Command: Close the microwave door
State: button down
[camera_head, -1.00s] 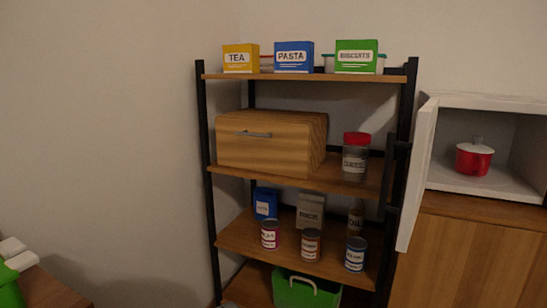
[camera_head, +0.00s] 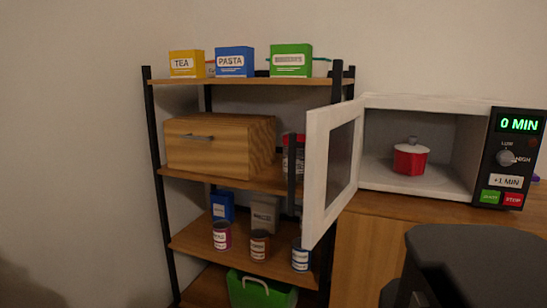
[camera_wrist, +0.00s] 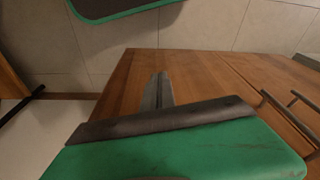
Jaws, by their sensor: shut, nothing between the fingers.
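The microwave (camera_head: 420,190) stands on a wooden cabinet at right in the head view, its cavity facing me. Its white-framed door (camera_head: 316,180), with a dark window, stands wide open on the left side, swung out toward me. A dark vertical handle (camera_head: 292,172) is on the door's outer side, in front of the shelf. A red pot (camera_head: 409,160) with a lid sits inside. In the wrist view my gripper (camera_wrist: 160,82) shows as a narrow grey tip over a wooden surface, shut and empty. The microwave door is not recognisable in the wrist view.
A black-framed shelf (camera_head: 155,180) with boxes, jars and cans stands left of the door. The control panel (camera_head: 512,158) reads 0 MIN. A dark part of my arm covers the head view's lower right. A large green dark-edged shape (camera_wrist: 190,155) fills the lower wrist view.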

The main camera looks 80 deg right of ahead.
aim_at(333, 146)
jog(key=k, duration=0.55)
jog(key=z, duration=0.85)
jog(key=i, duration=0.5)
jog(key=u, duration=0.05)
